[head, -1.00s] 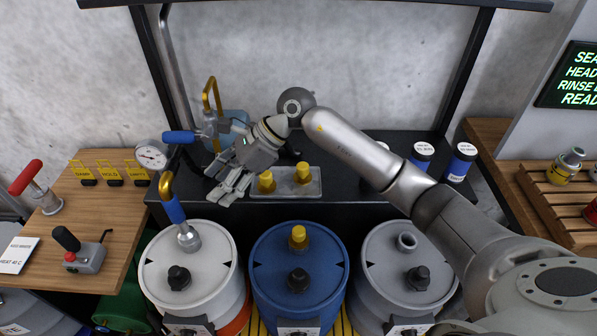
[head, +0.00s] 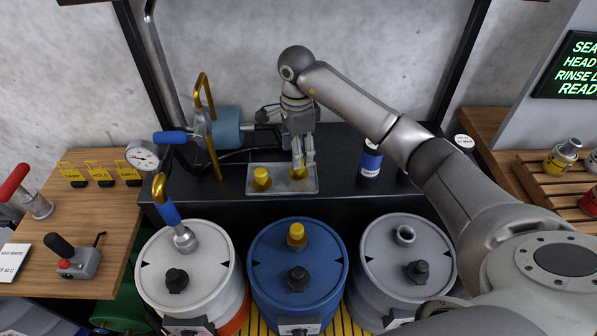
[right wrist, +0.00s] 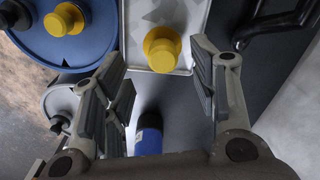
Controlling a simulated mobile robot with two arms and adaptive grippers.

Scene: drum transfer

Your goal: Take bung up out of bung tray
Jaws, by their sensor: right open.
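The shallow grey bung tray (head: 282,190) lies on the black bench behind the drums. It holds two yellow bungs, a left one (head: 261,178) and a right one (head: 299,172). My right gripper (head: 303,163) points down over the right bung and partly hides it. In the right wrist view the open fingers (right wrist: 160,62) have this bung (right wrist: 162,48) between or just beyond their tips, with space on each side. I cannot tell whether the tips reach around it. My left gripper is not in view.
In front stand a white drum (head: 187,260), a blue drum (head: 270,265) with a yellow bung (head: 297,235), and a grey drum (head: 385,255) with an open collar (head: 405,236). A blue bottle (head: 371,160) stands right of the tray. A blue-handled pump (head: 222,130) stands left of my right gripper.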

